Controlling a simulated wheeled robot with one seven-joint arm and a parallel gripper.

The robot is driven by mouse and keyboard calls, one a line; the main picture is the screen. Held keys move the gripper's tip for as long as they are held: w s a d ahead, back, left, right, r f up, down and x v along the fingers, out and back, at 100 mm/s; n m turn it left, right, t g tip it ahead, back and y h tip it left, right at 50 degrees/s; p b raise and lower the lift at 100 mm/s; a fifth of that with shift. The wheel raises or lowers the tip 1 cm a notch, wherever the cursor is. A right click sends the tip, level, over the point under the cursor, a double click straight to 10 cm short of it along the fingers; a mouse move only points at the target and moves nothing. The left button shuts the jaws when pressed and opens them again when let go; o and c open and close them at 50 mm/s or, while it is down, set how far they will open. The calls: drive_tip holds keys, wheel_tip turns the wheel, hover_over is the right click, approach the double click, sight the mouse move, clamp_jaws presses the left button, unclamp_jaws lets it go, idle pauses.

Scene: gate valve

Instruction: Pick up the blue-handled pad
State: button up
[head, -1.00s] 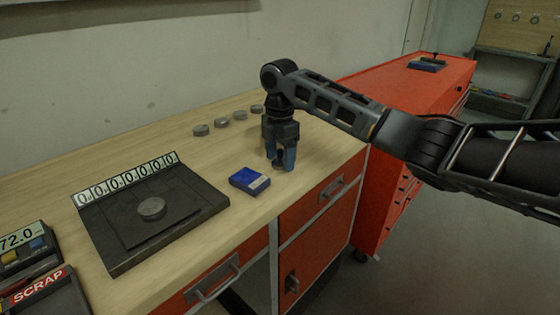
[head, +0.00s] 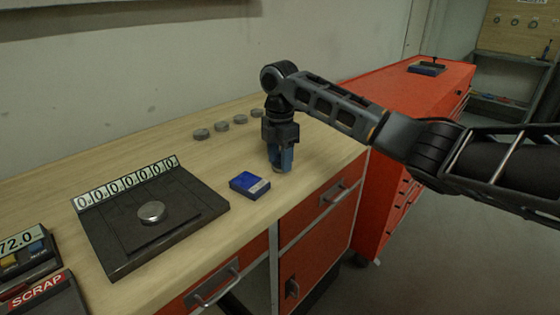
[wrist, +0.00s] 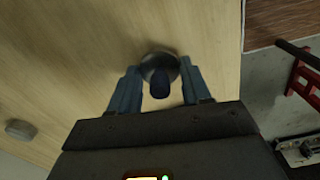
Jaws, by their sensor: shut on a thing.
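The pad is a round grey disc (wrist: 150,62) with a dark blue upright handle (wrist: 160,84), seen in the wrist view on the wooden worktop. My gripper (wrist: 160,78) has its blue fingers on both sides of the handle, shut on it. In the head view my gripper (head: 281,165) points straight down near the front edge of the worktop, and its fingers hide most of the pad. I cannot tell whether the disc still touches the wood.
A blue box (head: 249,185) lies just left of my gripper. A dark scale (head: 185,205) bears a grey disc (head: 151,212). Several grey discs (head: 222,125) line the back. A scrap bin (head: 40,295) stands at front left. A red cabinet (head: 400,105) stands right.

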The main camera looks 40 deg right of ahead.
drive_tip(key=shift+r, duration=0.5)
wheel_tip(320, 180, up, 3)
drive_tip(key=shift+d+f+b, duration=0.1)
drive_tip(key=shift+b, duration=0.35)
drive_tip(key=s+d+r, duration=0.6)
drive_tip(key=s+d, duration=0.1)
drive_tip(key=d, duration=0.1)
drive_tip(key=shift+s+d+r, duration=0.3)
drive_tip(key=shift+s+r, duration=0.1)
